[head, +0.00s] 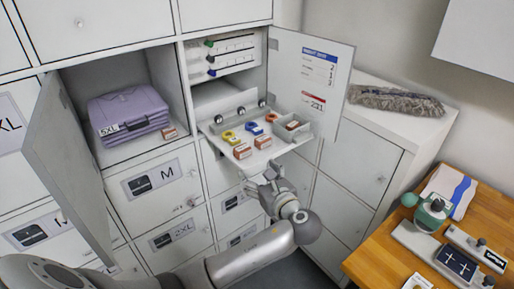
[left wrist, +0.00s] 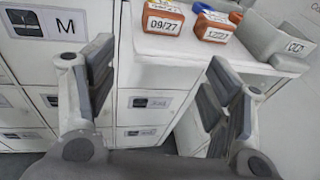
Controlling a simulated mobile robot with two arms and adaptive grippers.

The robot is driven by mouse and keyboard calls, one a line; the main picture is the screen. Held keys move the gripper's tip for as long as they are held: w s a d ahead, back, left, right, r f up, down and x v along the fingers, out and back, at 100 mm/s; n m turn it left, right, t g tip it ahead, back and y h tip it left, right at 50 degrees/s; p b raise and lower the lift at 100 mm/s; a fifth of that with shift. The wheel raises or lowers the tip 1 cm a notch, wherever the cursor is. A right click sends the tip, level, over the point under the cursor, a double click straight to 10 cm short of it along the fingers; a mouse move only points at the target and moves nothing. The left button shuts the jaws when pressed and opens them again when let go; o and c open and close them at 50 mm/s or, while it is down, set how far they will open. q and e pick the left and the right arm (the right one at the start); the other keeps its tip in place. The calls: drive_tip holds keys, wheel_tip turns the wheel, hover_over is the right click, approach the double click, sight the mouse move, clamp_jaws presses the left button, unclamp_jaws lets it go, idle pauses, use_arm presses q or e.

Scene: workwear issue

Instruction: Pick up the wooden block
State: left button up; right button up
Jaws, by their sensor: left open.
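Small orange-brown blocks with white labels could be the wooden block; I cannot tell which is meant. Two lie at the front of the pull-out shelf: a left one (head: 242,151) and a right one (head: 263,142). In the left wrist view they show as one labelled 09/27 (left wrist: 163,20) and another (left wrist: 213,27). A similar block (head: 170,132) lies in the left locker, and one (head: 293,125) in the grey bin. My left gripper (head: 268,179) is open and empty, below and in front of the shelf; its fingers also show (left wrist: 160,88). My right gripper is out of view.
The shelf (head: 218,137) also holds yellow, blue and orange rings and a grey bin (head: 303,132). Open doors stand at left (head: 68,160) and right (head: 318,85). A folded purple garment (head: 128,108) fills the left locker. A wooden table (head: 375,260) with tools is at right.

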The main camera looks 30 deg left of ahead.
sight(244, 150)
use_arm(q)
drive_tip(key=shift+y, duration=0.4)
drive_tip(key=w+a+r, duration=0.1)
drive_tip(key=w+a+r+p, duration=0.1)
drive_tip(key=a, duration=0.1)
drive_tip(key=w+a+r+p, duration=0.1)
drive_tip(key=shift+a, duration=0.3)
drive_tip(key=p+x, duration=0.1)
drive_tip(key=x, duration=0.3)
drive_tip(key=shift+w+a+f, duration=0.1)
drive_tip(key=shift+f, duration=0.05)
drive_tip(key=shift+a, duration=0.1)
drive_tip(key=c, duration=1)
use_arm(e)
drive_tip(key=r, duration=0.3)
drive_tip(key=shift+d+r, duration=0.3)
